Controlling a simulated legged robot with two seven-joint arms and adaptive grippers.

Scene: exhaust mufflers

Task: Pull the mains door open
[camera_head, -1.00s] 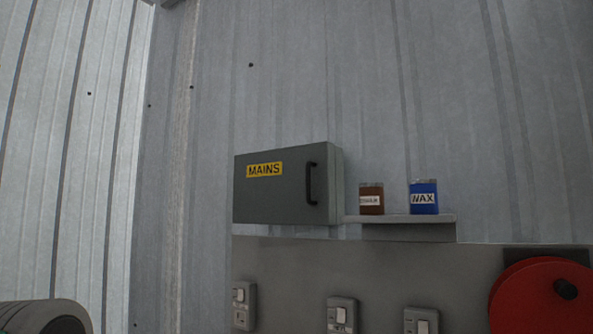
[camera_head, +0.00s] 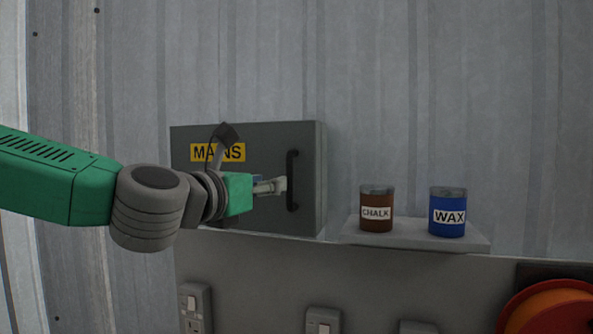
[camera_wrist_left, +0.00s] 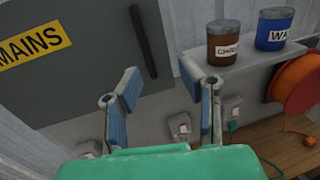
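The grey mains box has a flat door (camera_head: 262,150) with a yellow MAINS label and a black vertical handle (camera_head: 292,180) near its right edge. The door looks shut. My left gripper (camera_head: 279,186) is in front of the door, just left of the handle in the head view. In the left wrist view the left gripper (camera_wrist_left: 165,88) has its two fingers spread apart with nothing between them. There the handle (camera_wrist_left: 143,42) stands beyond the fingertips, apart from them. My right gripper is not in view.
A small shelf (camera_head: 400,236) right of the box holds a brown CHALK tin (camera_head: 376,210) and a blue WAX tin (camera_head: 447,212). Sockets (camera_head: 195,307) sit on the panel below. A red and orange reel (camera_head: 550,310) is at the lower right.

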